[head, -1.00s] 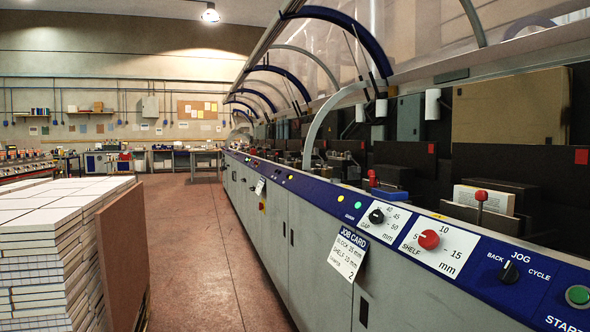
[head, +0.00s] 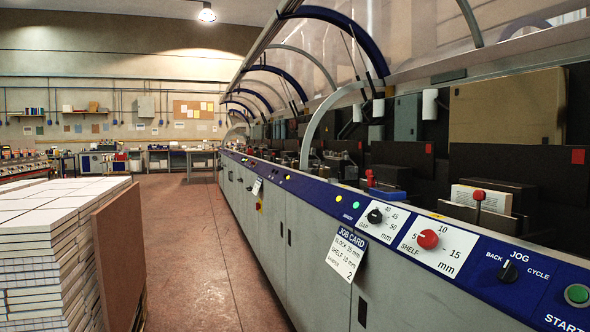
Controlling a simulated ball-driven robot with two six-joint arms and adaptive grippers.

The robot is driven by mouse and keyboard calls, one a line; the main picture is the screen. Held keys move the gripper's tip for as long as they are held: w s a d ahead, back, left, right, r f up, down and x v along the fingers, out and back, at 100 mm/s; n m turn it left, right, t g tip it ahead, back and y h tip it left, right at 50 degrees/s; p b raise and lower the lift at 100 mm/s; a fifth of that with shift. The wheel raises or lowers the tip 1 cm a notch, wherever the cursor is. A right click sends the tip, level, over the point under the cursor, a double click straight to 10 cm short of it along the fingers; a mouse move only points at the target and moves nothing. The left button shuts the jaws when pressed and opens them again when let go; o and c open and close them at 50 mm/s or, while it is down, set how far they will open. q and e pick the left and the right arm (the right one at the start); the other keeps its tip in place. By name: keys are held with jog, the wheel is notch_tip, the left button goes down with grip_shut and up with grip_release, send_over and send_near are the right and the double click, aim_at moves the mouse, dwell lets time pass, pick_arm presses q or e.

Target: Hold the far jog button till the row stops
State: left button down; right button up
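The long machine's blue control panel (head: 395,222) runs from the near right into the distance. Its near end carries a black jog selector (head: 508,271) marked back and cycle, and a green start button (head: 577,294). Farther along are a green light or button (head: 356,205), a yellow one (head: 340,199) and smaller controls (head: 286,179). The far ones are too small to read, so I cannot tell which is the far jog button. A row of books (head: 482,198) stands in the machine at the near right. Neither gripper is in view.
A red shelf knob (head: 428,239), a black gap knob (head: 375,216) and a hanging job card (head: 346,253) are on the machine front. Stacked book blocks (head: 50,240) with a brown board (head: 120,250) stand at left. The red floor aisle (head: 195,240) between is clear.

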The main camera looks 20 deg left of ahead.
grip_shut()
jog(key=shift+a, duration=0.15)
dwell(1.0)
